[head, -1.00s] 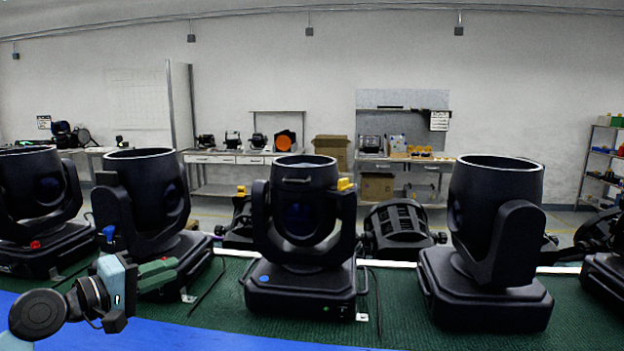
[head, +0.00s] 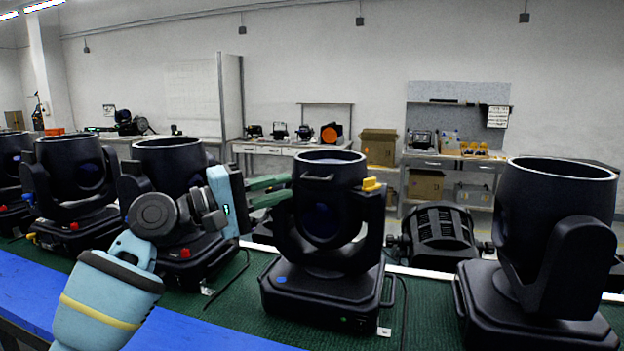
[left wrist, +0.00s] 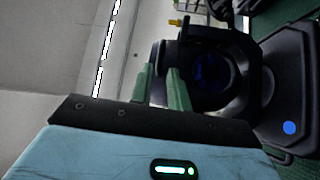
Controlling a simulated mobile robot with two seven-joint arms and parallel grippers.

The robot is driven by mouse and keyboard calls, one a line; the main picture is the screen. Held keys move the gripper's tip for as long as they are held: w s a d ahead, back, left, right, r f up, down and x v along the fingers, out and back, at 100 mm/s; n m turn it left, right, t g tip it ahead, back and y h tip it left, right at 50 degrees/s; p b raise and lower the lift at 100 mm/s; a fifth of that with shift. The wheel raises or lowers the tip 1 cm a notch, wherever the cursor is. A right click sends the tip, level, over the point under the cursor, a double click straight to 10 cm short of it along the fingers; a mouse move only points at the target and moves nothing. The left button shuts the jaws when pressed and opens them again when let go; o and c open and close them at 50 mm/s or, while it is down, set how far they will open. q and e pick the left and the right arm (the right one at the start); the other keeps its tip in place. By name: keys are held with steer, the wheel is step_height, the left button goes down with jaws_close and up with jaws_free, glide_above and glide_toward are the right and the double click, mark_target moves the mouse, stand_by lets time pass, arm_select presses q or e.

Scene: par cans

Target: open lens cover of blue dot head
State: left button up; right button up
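The blue dot head (head: 322,215) is a black moving-head lamp standing upright in the middle of the head view, with a blue dot (head: 281,280) on its base. Its round front shows a dark bluish lens (head: 320,222), a small bar handle (head: 318,178) near the top rim and a yellow piece (head: 373,184) on one yoke arm. My left gripper (head: 288,188) has green fingers, slightly apart and empty, just left of the head's upper part. In the left wrist view the fingers (left wrist: 161,70) overlap the head's edge beside the lens (left wrist: 212,78); contact is unclear. My right gripper is out of view.
Similar black heads stand left, one with a red dot (head: 186,254), and a large one (head: 555,240) stands right. They rest on a green mat (head: 240,290) with a blue strip (head: 200,325) in front. Another black lamp (head: 438,232) lies behind.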

mark_target(308, 180)
arm_select(q)
steer(key=shift+x, duration=3.5)
steer(key=shift+s, duration=0.1)
jaws_close()
